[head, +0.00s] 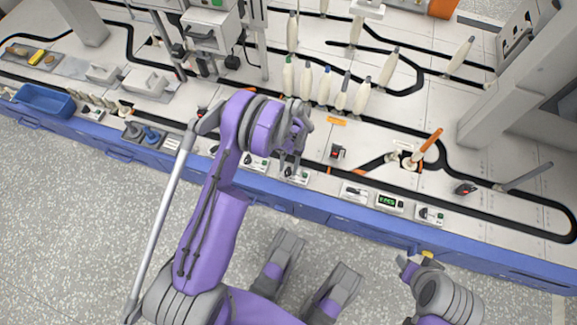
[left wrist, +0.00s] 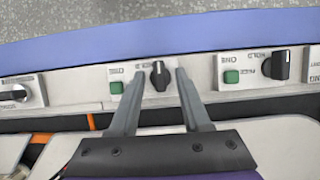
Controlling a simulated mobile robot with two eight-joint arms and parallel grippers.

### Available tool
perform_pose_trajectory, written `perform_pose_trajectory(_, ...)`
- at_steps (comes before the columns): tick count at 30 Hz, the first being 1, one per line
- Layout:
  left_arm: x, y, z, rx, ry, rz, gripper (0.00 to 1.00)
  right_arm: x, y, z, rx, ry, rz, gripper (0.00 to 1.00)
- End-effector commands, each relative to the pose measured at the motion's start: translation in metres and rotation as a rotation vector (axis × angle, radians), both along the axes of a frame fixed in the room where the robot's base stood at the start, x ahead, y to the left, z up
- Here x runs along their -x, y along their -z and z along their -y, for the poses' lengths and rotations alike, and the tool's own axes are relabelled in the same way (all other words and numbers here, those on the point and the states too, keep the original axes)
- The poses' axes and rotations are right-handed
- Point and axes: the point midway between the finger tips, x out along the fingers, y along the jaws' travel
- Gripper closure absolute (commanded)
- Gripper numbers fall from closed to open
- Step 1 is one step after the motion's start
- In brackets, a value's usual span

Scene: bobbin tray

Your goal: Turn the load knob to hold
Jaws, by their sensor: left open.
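My left gripper (head: 291,164) is open over the front edge of the bench in the head view. In the left wrist view its two fingers (left wrist: 160,74) stand either side of a black knob (left wrist: 160,75), with a gap visible on each side. The knob sits on a light control panel (left wrist: 140,96) beside a green button (left wrist: 116,88). That panel also shows in the head view (head: 300,179). Its lettering is too small to read surely, so I cannot confirm it is the load knob. My right gripper (head: 408,265) is low at the right, its jaw opening unclear.
A similar panel with a black knob (left wrist: 280,64) and green button (left wrist: 232,77) is close by, its lettering including HOLD. Another switch panel (head: 354,192) and a green display (head: 388,202) lie further right. Several bobbins (head: 325,86) stand behind the gripper.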

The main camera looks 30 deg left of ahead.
Motion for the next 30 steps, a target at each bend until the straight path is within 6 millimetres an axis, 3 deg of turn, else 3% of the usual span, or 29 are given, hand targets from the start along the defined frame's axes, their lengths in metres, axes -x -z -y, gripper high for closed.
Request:
perform_pose_trajectory(5,-0.006,-0.016,-0.001,0.000,0.000,0.000,0.53,0.001,-0.004,0.000,0.000,0.000,0.000,0.50)
perform_pose_trajectory(18,-0.036,-0.091,-0.008,0.000,0.000,0.000,0.53,0.004,-0.022,0.000,0.000,0.000,0.003,0.50)
perform_pose_trajectory(30,-0.040,-0.100,-0.009,0.000,0.000,0.000,0.53,0.004,-0.024,0.000,0.000,0.000,0.003,0.50)
